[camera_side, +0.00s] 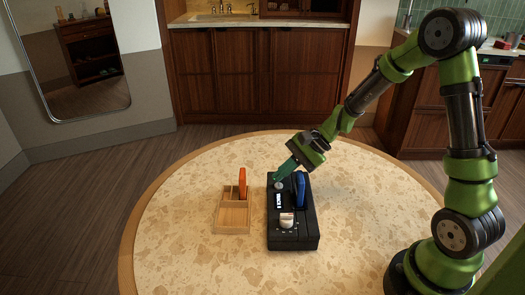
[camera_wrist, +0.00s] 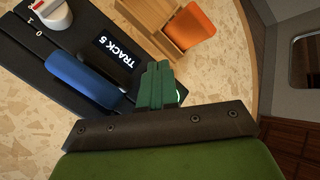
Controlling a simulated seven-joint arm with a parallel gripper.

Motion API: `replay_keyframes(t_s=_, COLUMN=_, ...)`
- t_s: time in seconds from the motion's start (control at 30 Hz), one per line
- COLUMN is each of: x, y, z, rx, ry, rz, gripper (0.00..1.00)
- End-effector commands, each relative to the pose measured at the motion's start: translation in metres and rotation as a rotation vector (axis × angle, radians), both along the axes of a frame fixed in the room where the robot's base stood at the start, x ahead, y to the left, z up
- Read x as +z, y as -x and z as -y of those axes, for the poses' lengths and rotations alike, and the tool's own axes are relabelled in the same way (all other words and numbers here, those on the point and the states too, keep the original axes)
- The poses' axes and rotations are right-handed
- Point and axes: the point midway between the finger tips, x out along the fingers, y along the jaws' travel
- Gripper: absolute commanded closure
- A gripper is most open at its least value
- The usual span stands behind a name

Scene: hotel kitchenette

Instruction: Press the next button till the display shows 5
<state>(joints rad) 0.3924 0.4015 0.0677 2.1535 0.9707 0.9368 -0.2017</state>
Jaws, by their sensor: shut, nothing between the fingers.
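A black device (camera_side: 292,240) lies on the round table; it also fills the upper left of the wrist view (camera_wrist: 30,75). Its small display (camera_wrist: 117,50) reads "TRACK 5" in the wrist view and shows as a bright strip in the side view (camera_side: 279,200). A round grey button (camera_side: 278,186) sits at the device's far end. My gripper (camera_side: 279,177) is shut and empty, its green fingers (camera_wrist: 157,85) pointing down at that end. The fingertips are at or just above the button; I cannot tell whether they touch it. The fingers largely hide the button in the wrist view.
A blue bar (camera_side: 301,188) stands on the device's right side, close to my gripper. A white knob (camera_side: 286,219) is at its near end. A wooden box (camera_side: 233,218) holding an orange piece (camera_side: 242,182) stands left of it. The speckled tabletop (camera_side: 180,230) is otherwise clear.

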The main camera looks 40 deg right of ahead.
Motion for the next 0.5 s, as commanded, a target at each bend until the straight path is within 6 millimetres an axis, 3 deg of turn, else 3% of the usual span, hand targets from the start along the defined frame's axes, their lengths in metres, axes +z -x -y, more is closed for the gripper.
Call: replay_keyframes(t_s=0.5, x=0.043, y=-0.001, z=0.000, rx=0.000, ry=0.001, rz=0.005, gripper=1.00)
